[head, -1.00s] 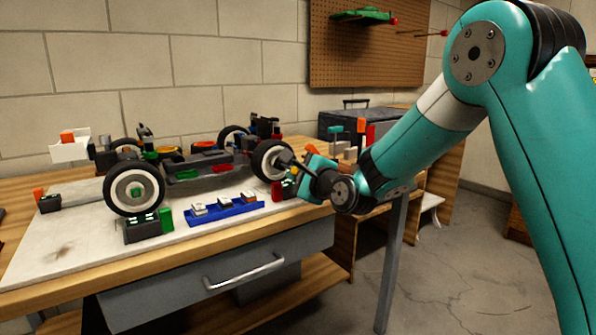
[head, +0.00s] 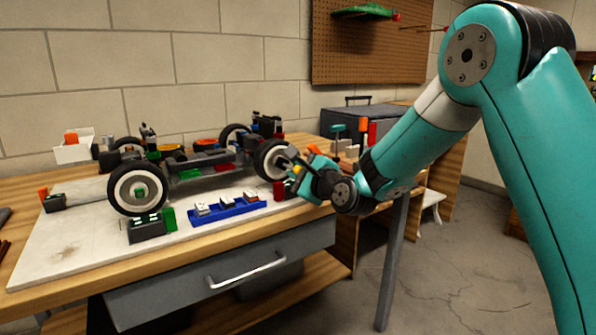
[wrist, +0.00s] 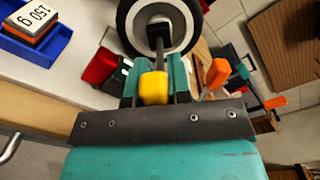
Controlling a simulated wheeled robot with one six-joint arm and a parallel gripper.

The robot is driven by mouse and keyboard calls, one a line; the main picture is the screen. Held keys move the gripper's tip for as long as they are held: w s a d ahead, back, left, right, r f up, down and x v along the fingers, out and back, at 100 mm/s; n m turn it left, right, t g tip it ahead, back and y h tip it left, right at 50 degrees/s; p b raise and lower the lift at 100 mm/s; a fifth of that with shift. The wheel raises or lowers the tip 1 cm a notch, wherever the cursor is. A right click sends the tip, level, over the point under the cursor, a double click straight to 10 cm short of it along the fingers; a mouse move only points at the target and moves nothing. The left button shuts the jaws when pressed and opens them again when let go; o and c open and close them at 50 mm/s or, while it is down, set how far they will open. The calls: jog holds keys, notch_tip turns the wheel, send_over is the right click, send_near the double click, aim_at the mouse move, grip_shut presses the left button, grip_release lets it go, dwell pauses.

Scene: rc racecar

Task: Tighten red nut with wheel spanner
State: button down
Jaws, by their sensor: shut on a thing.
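The RC car (head: 205,160) stands raised over the light board on the workbench. Its near right wheel (head: 268,160), with a black tyre and white rim, also shows at the top of the wrist view (wrist: 186,22). My gripper (head: 304,172) is shut on the wheel spanner (wrist: 153,88), whose yellow part sits between the teal fingers. The spanner's dark shaft reaches to the hub of this wheel, and its head covers the hub centre. The red nut is not visible there; I cannot tell if the head is seated on it. The near left wheel (head: 124,188) shows a green centre.
A blue tray (head: 228,210) with weights lies in front of the car. Red and black blocks (wrist: 104,68) are close beside the spanner. An orange-handled tool (wrist: 217,74) stands right of the gripper. A grey case (head: 365,118) is behind.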

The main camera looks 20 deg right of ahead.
jog(key=shift+r+m+p, duration=0.15)
jog(key=shift+m+p, duration=2.55)
jog(key=shift+p, duration=0.7)
jog(key=shift+m+p, duration=1.5)
jog(key=shift+p, duration=0.1)
dwell(0.4)
jog(key=shift+m+p, duration=0.4)
jog(key=shift+p, duration=0.15)
jog(key=shift+m+p, duration=1.4)
jog(key=shift+p, duration=0.05)
jog(key=shift+n, duration=0.4)
